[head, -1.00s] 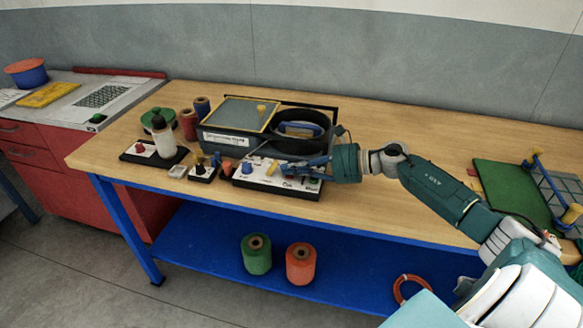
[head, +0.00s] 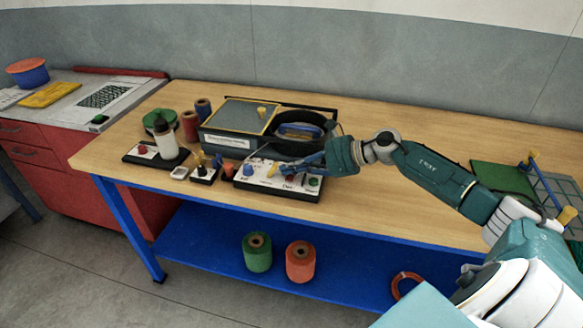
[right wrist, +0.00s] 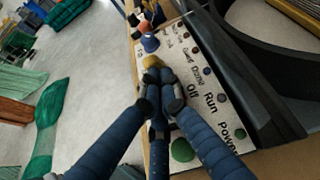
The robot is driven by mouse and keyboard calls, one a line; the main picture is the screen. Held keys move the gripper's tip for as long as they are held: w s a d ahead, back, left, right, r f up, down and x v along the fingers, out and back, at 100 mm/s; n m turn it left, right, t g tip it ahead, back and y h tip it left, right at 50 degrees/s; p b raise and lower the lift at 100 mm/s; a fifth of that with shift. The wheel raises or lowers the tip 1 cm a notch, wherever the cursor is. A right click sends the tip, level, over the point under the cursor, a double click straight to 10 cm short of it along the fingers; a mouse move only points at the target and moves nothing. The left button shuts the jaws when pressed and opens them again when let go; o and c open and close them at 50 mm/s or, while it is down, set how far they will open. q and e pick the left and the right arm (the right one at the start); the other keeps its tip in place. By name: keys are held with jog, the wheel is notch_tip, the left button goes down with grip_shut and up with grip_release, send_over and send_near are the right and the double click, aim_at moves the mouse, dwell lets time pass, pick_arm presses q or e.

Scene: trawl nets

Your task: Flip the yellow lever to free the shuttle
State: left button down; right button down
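The yellow lever (head: 271,169) stands on a white control panel (head: 262,184) at the front of the bench machine. In the right wrist view the yellow lever (right wrist: 152,62) shows just past my fingertips, its base hidden by them. My right gripper (head: 297,172) reaches over the panel from the right. In the right wrist view the right gripper's blue fingers (right wrist: 158,88) are drawn together at the tips, right by the lever. I cannot tell whether they touch it. The shuttle appears to be the blue piece (head: 298,131) inside the black ring-shaped housing. My left gripper is not in view.
A blue knob (head: 248,170) and an orange knob (head: 228,169) are left of the lever. A green button (right wrist: 182,150) is near my fingers. A white bottle (head: 165,140) and spools (head: 190,125) stand further left. The bench (head: 400,140) is clear behind my right arm.

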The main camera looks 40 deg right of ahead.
jog(key=shift+w+a+r+p, duration=0.1)
jog(key=shift+r+p, duration=0.35)
jog(key=shift+p, duration=0.05)
jog(key=r+g+h+p, duration=0.1)
jog(key=p, duration=0.1)
jog(key=w+a+g+h+p, duration=0.1)
jog(key=p, duration=0.2)
jog(key=w+r+g+h+p, duration=0.1)
jog(key=g+p, duration=0.1)
jog(key=p, duration=0.1)
jog(key=shift+a+r+h, duration=0.3)
jog(key=shift+a, duration=0.05)
jog(key=shift+w+a+g+p, duration=0.15)
jog(key=shift+g+p, duration=0.25)
jog(key=shift+p, duration=0.05)
jog(key=shift+f+b, duration=0.3)
jog(key=shift+f, duration=0.2)
jog(key=shift+s+d+r, duration=0.15)
jog(key=shift+s+d, duration=0.05)
jog(key=shift+r+p, duration=0.4)
jog(key=shift+r, duration=0.3)
